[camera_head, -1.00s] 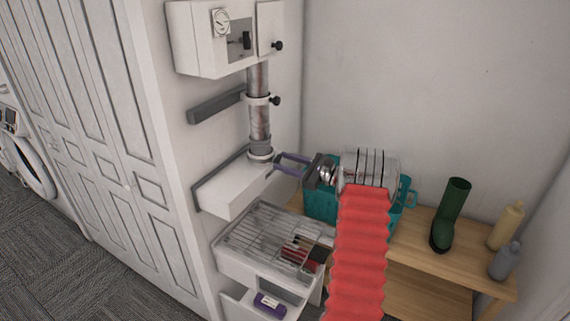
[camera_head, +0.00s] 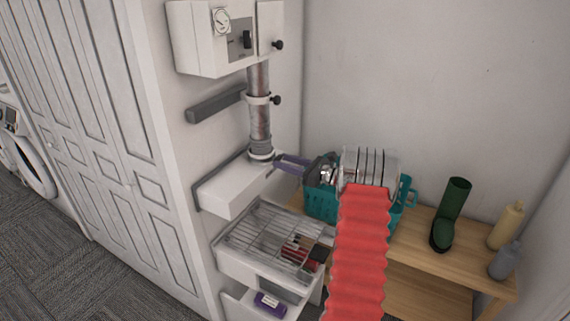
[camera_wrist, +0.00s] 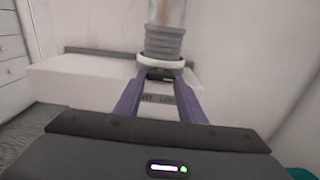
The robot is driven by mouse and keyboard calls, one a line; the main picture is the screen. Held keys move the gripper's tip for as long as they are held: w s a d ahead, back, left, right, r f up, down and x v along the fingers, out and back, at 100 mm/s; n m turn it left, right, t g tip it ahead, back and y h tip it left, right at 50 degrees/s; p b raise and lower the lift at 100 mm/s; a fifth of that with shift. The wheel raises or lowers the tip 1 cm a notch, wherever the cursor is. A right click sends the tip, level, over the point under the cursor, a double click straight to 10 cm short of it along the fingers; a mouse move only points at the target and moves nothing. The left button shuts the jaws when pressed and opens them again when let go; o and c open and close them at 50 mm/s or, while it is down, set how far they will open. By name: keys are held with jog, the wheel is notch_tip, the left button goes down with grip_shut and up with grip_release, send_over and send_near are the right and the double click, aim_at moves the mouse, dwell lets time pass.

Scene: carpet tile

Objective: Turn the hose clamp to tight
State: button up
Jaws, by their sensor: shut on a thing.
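The hose clamp appears to be the pale ring (camera_head: 261,156) around the bottom of the grey ribbed hose cuff, just above a white box; it also shows in the wrist view (camera_wrist: 160,63). My gripper (camera_head: 277,162) reaches it from the right. In the wrist view, the purple fingers of my gripper (camera_wrist: 161,77) close in on a small dark part (camera_wrist: 160,75) at the front of the ring, and are shut on it. The fingertips hide much of this part, so its turn angle is unclear. Partly hidden dark lettering shows on the white surface between the fingers.
A second pale ring with a dark knob (camera_head: 276,101) sits higher on the metal pipe (camera_head: 259,125). A white box with a gauge (camera_head: 221,22) is above. Below are a wire-covered drawer (camera_head: 262,236) and a teal basket (camera_head: 320,206). A green boot (camera_head: 450,215) and bottles stand right.

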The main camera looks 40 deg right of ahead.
jog(key=o, duration=0.7)
jog(key=shift+f, duration=0.3)
jog(key=o, duration=0.3)
jog(key=shift+r, duration=0.2)
jog(key=shift+o, duration=0.2)
jog(key=shift+s, duration=0.1)
jog(key=v, duration=1.3)
jog(key=shift+s, duration=0.35)
